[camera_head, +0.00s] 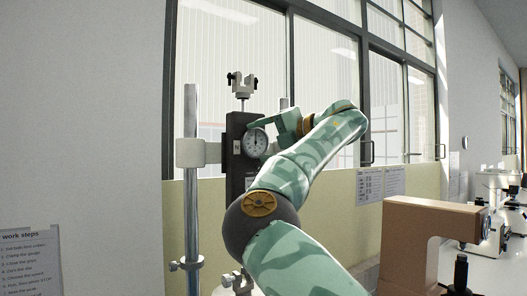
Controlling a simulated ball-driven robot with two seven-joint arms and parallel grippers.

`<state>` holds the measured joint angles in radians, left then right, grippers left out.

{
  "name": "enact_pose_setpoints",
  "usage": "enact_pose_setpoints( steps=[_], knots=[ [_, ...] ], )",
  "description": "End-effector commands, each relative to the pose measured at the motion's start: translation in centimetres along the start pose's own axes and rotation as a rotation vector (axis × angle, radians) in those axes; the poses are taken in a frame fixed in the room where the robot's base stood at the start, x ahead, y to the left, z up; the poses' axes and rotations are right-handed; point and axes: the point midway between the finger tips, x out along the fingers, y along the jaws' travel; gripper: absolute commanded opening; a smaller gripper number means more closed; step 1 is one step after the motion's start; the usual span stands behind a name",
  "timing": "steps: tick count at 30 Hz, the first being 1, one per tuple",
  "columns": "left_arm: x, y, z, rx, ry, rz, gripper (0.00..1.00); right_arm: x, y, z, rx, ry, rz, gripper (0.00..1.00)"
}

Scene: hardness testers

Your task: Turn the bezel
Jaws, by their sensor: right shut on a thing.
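The hardness tester (237,125) stands upright in the middle of the view, a dark body held on a metal post. Its round dial gauge with a light face and the bezel around it (256,143) faces me. My right arm comes up from the bottom and bends left. My right gripper (257,124) reaches in from the right at the dial's upper edge and is shut on the bezel, as far as I can tell. The fingertips are small in the picture and partly hard to make out. My left gripper is not in view.
A steel post (191,215) with a white clamp (190,153) stands left of the tester. A brown-topped machine (431,215) stands at the right front, with white microscopes (497,182) farther right. A work-steps sheet (31,262) is at the lower left. Windows are behind.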

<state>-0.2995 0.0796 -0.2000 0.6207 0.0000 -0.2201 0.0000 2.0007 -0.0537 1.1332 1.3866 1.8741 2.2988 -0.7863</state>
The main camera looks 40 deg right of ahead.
Motion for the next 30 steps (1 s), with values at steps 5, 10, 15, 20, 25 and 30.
enact_pose_setpoints(
  steps=[5,10,15,20,25,30],
  knots=[
    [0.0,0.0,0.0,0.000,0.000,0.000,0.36,0.0,-0.1,0.0,0.015,0.001,0.000,0.46],
    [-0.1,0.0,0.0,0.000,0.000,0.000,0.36,0.0,-0.1,0.0,0.013,0.001,-0.001,0.86],
    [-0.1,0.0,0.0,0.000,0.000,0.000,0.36,0.0,-0.1,0.0,0.012,0.001,0.000,0.91],
    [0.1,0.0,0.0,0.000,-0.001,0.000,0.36,-0.1,-0.1,0.0,0.011,0.000,0.001,0.91],
    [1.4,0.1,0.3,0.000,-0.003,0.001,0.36,-2.1,-0.4,0.0,0.011,-0.004,0.000,0.91],
    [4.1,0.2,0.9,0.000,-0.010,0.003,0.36,-6.5,-0.8,-0.1,0.012,-0.004,0.002,0.91]
  ],
)
